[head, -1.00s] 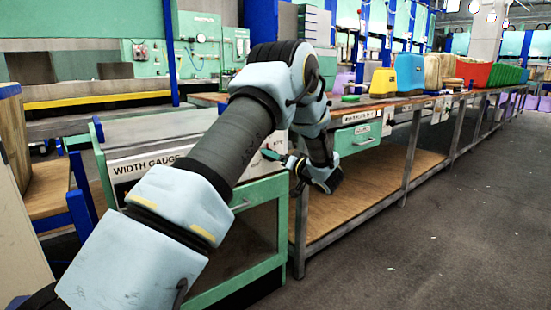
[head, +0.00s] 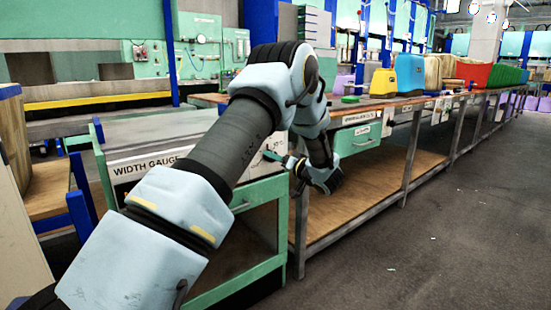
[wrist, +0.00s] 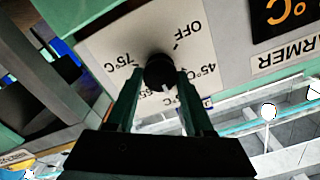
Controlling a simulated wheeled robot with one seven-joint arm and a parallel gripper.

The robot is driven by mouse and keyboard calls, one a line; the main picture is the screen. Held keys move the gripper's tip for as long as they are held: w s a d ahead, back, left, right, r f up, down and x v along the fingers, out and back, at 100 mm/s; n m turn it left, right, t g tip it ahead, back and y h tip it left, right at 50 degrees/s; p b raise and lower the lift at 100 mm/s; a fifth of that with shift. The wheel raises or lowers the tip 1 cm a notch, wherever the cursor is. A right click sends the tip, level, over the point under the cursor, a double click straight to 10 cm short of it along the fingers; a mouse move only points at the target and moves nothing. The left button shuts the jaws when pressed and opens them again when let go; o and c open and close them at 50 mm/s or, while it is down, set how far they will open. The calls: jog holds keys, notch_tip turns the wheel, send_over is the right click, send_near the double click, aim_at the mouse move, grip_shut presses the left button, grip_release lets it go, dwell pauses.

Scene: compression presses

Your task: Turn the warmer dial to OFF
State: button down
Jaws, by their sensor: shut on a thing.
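The warmer dial (wrist: 159,71) is a round black knob on a pale plate (wrist: 110,45) in the wrist view, which shows it upside down. The plate reads OFF, 75°C and 45°C around the knob, with other marks partly hidden by my fingers. A small white mark shows at the knob's lower edge, on the side away from OFF, near the partly hidden numbers. My gripper (wrist: 160,73) has its two green fingers on either side of the knob, shut on it. In the head view my gripper (head: 272,156) reaches the cabinet front, and my arm hides the dial.
A WARMER label (wrist: 285,54) and a black display with orange digits (wrist: 283,14) sit beside the plate. In the head view, a green-framed cabinet (head: 243,205) marked WIDTH GAUGE adjoins a long workbench (head: 375,102) with bins. The floor at right is clear.

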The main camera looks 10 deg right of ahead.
jog(key=shift+n, duration=0.4)
jog(key=shift+s+a+f+n+b, duration=0.1)
jog(key=shift+n+b, duration=2.45)
jog(key=shift+n, duration=1.3)
jog(key=shift+a+f+n+b, duration=0.1)
jog(key=shift+n+b, duration=2.45)
jog(key=shift+n, duration=1.35)
jog(key=shift+s+a+f+n+b, duration=0.1)
jog(key=shift+n+b, duration=2.45)
jog(key=shift+n, duration=1.3)
jog(key=shift+c, duration=1.6)
grip_release()
jog(key=shift+r, duration=0.1)
jog(key=p+v, duration=0.2)
jog(key=v, duration=0.8)
jog(key=shift+s+d, duration=0.25)
jog(key=shift+s, duration=0.05)
